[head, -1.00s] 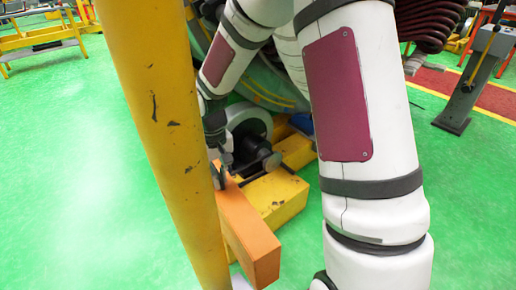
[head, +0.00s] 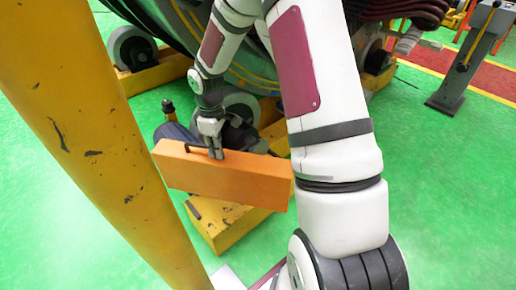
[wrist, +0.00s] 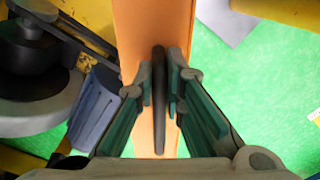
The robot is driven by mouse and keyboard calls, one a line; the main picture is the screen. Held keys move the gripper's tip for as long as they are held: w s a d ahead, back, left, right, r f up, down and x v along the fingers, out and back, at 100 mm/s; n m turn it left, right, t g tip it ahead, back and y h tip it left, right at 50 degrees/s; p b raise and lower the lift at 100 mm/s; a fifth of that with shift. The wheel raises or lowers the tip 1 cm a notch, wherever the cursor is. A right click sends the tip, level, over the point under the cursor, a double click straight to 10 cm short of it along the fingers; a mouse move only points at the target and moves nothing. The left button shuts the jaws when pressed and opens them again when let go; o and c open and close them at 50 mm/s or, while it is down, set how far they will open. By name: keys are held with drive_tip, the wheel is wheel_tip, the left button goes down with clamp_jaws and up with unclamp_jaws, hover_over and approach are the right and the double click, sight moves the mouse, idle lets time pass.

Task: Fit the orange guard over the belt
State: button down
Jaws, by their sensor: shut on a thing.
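The orange guard (head: 222,178) is a long box with a dark handle (head: 203,151) on its top. My gripper (head: 211,138) is shut on this handle and holds the guard in front of the roller drive, above the yellow base. In the wrist view, the handle (wrist: 159,95) stands between the two fingers (wrist: 161,88), with the orange guard (wrist: 128,30) beneath. A dark strip that looks like the belt (wrist: 82,36) runs beside the dark pulley (wrist: 28,48) at upper left, apart from the guard. In the head view, the guard and my arm hide most of the drive.
A blue-grey motor (wrist: 95,108) lies close to the guard's left side in the wrist view. A yellow post (head: 85,130) crosses the left of the head view. The yellow base (head: 222,225) is below the guard.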

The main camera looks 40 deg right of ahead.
drive_tip(key=s+d+f+n, duration=0.1)
drive_tip(key=d+f+n, duration=0.35)
drive_tip(key=d, duration=0.25)
drive_tip(key=d+f+n, duration=0.3)
drive_tip(key=d+n, duration=0.3)
drive_tip(key=d, duration=0.1)
drive_tip(key=shift+w+d+f+b, duration=0.55)
drive_tip(key=shift+w+f+b, duration=0.8)
drive_tip(key=shift+f+b, duration=2.25)
drive_tip(key=w, duration=1.2)
drive_tip(key=shift+w+a+f, duration=0.2)
drive_tip(key=shift+w+f, duration=0.05)
drive_tip(key=shift+f, duration=0.05)
drive_tip(key=shift+n, duration=0.25)
drive_tip(key=shift+s+f+b, duration=0.1)
drive_tip(key=shift+f+b, duration=0.4)
drive_tip(key=shift+f, duration=0.8)
drive_tip(key=c, duration=1.7)
unclamp_jaws()
drive_tip(key=shift+o, duration=0.6)
drive_tip(key=shift+a, duration=0.1)
drive_tip(key=shift+s, duration=0.1)
